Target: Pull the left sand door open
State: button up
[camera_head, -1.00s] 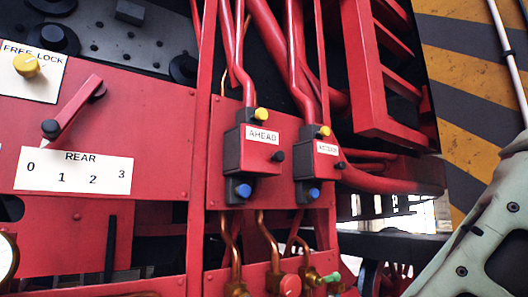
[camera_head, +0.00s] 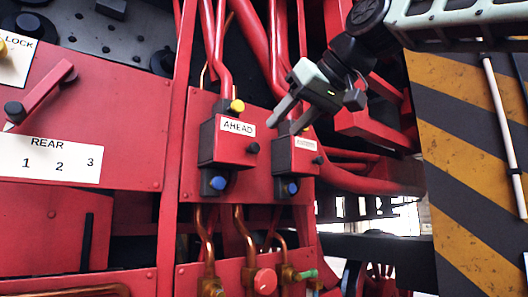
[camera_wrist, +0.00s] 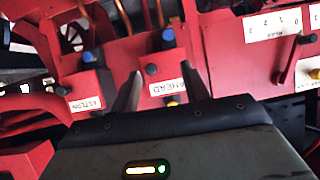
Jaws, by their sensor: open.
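The left sand door is likely the red front of the box labelled AHEAD (camera_head: 236,143), with a black knob (camera_head: 253,148) at its right side. It looks shut. A similar red box (camera_head: 294,157) stands to its right, with its own black knob (camera_head: 318,160). My gripper (camera_head: 285,124) is open and empty. In the head view it hangs from the upper right in front of the boxes, its fingers pointing down-left and overlapping the right box's top. In the wrist view, upside down, the AHEAD knob (camera_wrist: 151,69) appears between the fingertips, apparently without contact.
Red pipes (camera_head: 270,60) run above the boxes and copper pipes (camera_head: 240,232) below. A red valve knob (camera_head: 265,281) sits lower down. A REAR lever (camera_head: 42,92) is at left.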

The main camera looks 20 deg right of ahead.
jog(key=s+d+r+t, duration=0.1)
jog(key=s+d+r, duration=0.15)
jog(key=r, duration=0.25)
jog(key=p, duration=0.8)
send_near(256, 145)
jog(key=x, duration=0.7)
jog(key=shift+w+f, duration=0.1)
jog(key=shift+w, duration=0.15)
jog(key=shift+p+x, duration=0.3)
jog(key=shift+x, duration=0.5)
jog(key=shift+c, duration=0.4)
grip_shut()
